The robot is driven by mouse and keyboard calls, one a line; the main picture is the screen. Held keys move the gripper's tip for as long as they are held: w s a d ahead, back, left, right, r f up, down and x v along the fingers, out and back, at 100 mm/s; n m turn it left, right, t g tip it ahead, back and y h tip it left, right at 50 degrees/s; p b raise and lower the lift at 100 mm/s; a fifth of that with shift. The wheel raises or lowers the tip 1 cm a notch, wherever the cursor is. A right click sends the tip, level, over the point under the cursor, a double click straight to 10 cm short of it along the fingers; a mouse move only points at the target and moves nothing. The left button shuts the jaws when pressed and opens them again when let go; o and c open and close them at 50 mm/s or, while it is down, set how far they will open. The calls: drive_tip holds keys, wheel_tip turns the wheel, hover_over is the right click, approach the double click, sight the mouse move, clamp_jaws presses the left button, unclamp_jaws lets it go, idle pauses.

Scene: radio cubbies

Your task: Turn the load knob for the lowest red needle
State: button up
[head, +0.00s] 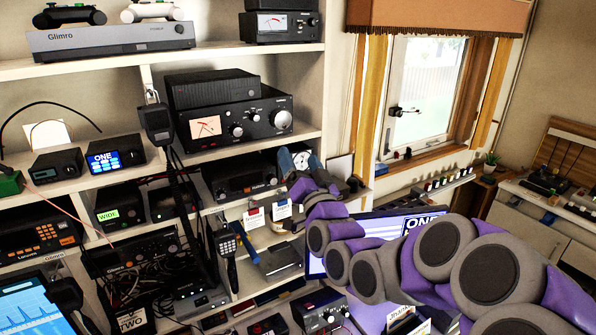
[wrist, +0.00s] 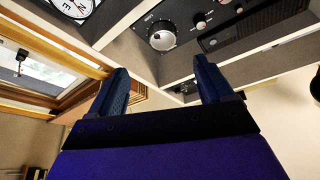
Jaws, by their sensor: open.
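A black radio unit (head: 240,118) on the middle shelf has a pale meter (head: 206,127) with a red needle, two small knobs (head: 236,131) and a large silver-faced knob (head: 281,120) at its right end. A second black meter box (head: 272,24) stands on the top shelf; its needle is too small to read. My gripper (head: 301,163) is open and empty, below and right of the middle unit. In the wrist view, its fingers (wrist: 162,78) point towards the shelves, apart from the large knob (wrist: 162,36).
A round lettered dial (head: 302,161) shows between my fingers; it also shows in the wrist view (wrist: 75,5). Another black radio (head: 240,178) sits on the shelf below. A handheld microphone (head: 157,125) hangs left of the meter. A window (head: 425,88) is at right.

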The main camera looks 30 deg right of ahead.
sight(284, 121)
drive_tip(key=b+v, duration=0.4)
drive_tip(key=b, duration=0.2)
drive_tip(key=shift+s+a+f, duration=0.1)
drive_tip(key=shift+s+f, duration=0.05)
drive_tip(key=shift+s, duration=0.15)
idle(1.0)
drive_tip(key=d+r+n+g+y+p, duration=0.1)
drive_tip(key=d+r+n+y+p, duration=0.15)
drive_tip(key=r+p, duration=0.45)
drive_tip(key=d+r+n+g+y+p, duration=0.15)
drive_tip(key=n+p, duration=0.25)
drive_tip(key=p, duration=0.7)
drive_tip(key=shift+n+g+y, duration=0.45)
drive_tip(key=shift+g+y, duration=0.15)
drive_tip(key=shift+g, duration=0.15)
drive_tip(key=w+p, duration=0.1)
drive_tip(key=w, duration=0.4)
drive_tip(key=w+p, duration=0.1)
drive_tip(key=w, duration=0.4)
drive_tip(key=w+a+f+p, duration=0.1)
drive_tip(key=w+p, duration=0.1)
drive_tip(key=w, duration=0.3)
drive_tip(key=shift+w+f, duration=0.1)
drive_tip(key=shift+w, duration=0.2)
drive_tip(key=shift+c, duration=0.4)
